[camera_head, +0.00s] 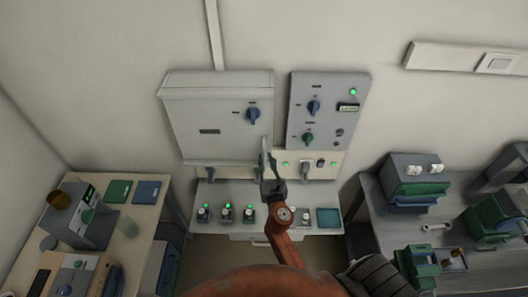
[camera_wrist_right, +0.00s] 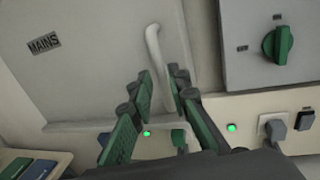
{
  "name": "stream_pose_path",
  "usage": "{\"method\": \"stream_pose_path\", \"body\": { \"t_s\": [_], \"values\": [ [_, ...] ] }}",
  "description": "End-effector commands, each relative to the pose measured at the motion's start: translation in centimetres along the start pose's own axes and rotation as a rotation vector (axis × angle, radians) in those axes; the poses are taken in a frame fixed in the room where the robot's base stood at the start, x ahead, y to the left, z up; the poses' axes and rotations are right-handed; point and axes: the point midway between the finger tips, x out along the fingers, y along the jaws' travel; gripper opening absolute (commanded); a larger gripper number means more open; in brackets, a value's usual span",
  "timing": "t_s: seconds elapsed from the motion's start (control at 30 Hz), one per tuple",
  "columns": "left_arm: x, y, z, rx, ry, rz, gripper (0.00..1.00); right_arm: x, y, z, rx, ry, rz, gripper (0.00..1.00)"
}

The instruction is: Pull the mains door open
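The mains door (camera_head: 200,115) is a pale grey cabinet front on the wall, and it looks closed. The MAINS label (camera_wrist_right: 43,43) shows in the right wrist view. A pale bar handle (camera_wrist_right: 154,45) stands upright near the door's right edge. My right gripper (camera_wrist_right: 162,75) is open, with its green-padded fingers on either side of the handle's lower part. I cannot tell whether the fingers touch it. In the head view my right gripper (camera_head: 270,165) reaches up to the door's lower right corner and hides part of the handle. My left gripper is not in view.
A grey control panel (camera_head: 328,90) with knobs is on the wall just right of the mains door. Plugs and sockets (camera_head: 305,168) sit below both. A low shelf (camera_head: 270,222) holds small switches. Side tables (camera_head: 115,250) with equipment flank the space.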

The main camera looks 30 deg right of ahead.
Motion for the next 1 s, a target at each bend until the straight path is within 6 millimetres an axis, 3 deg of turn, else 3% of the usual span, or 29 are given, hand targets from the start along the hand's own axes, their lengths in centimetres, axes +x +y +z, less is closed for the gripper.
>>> {"method": "stream_pose_path", "body": {
  "t_s": [0.1, 0.33, 0.63, 0.87, 1.0],
  "values": [
    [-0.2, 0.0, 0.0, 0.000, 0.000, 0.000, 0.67, 2.0, 0.0, 0.1, 0.003, 0.000, 0.000, 0.17],
    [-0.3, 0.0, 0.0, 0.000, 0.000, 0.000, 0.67, 4.1, 0.0, 0.0, 0.004, 0.001, 0.000, 0.17],
    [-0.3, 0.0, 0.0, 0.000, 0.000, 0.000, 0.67, 4.4, -0.1, -0.1, 0.004, 0.002, -0.001, 0.17],
    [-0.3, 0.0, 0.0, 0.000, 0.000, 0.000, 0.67, 4.3, -0.1, -0.1, 0.004, 0.002, -0.001, 0.01],
    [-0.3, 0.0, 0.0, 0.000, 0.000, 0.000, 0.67, 4.3, -0.1, -0.1, 0.004, 0.002, -0.001, 0.00]
  ]
}}
